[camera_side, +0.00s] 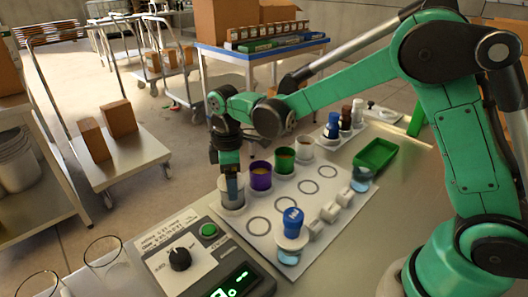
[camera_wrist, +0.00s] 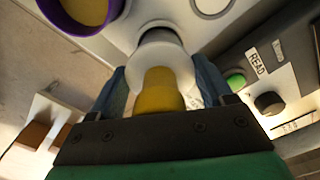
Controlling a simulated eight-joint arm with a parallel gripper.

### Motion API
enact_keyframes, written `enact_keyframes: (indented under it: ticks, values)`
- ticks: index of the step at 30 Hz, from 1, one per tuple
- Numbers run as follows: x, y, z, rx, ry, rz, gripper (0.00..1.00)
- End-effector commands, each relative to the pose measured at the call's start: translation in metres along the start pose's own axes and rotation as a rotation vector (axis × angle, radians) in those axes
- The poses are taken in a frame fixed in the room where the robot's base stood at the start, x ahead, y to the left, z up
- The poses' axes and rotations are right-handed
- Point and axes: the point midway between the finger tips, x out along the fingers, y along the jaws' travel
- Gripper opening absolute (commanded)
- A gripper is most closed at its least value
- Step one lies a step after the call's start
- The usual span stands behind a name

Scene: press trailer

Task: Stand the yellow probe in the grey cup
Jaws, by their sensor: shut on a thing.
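My gripper (camera_side: 231,192) points down at the left end of the row of cups, its fingers overlapping the grey cup (camera_side: 238,207) in the side view. In the wrist view my gripper (camera_wrist: 160,95) is shut on the yellow probe (camera_wrist: 160,92), which sits between the two blue-grey fingers. A pale collar and a darker grey rim, likely the grey cup (camera_wrist: 160,36), show just beyond the probe. The probe is hidden by the fingers in the side view. I cannot tell whether its lower end is inside the cup.
The purple cup (camera_side: 261,178) stands close beside, then a green cup (camera_side: 285,160) and a white cup (camera_side: 304,148). A blue-topped probe (camera_side: 292,221) stands in front. A control box (camera_side: 190,255) is near, and a green tray (camera_side: 376,155) lies at right.

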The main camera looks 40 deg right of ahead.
Motion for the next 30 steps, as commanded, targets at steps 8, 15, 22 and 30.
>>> enact_keyframes:
  ticks: [8,15,22,30]
  values:
    - [0.006,0.000,0.000,0.000,0.000,0.000,0.17]
    - [0.006,0.000,0.000,0.000,0.000,0.000,0.86]
    - [0.002,0.000,0.000,0.000,0.000,0.000,0.86]
    - [-0.022,0.000,0.000,0.000,0.000,0.000,0.86]
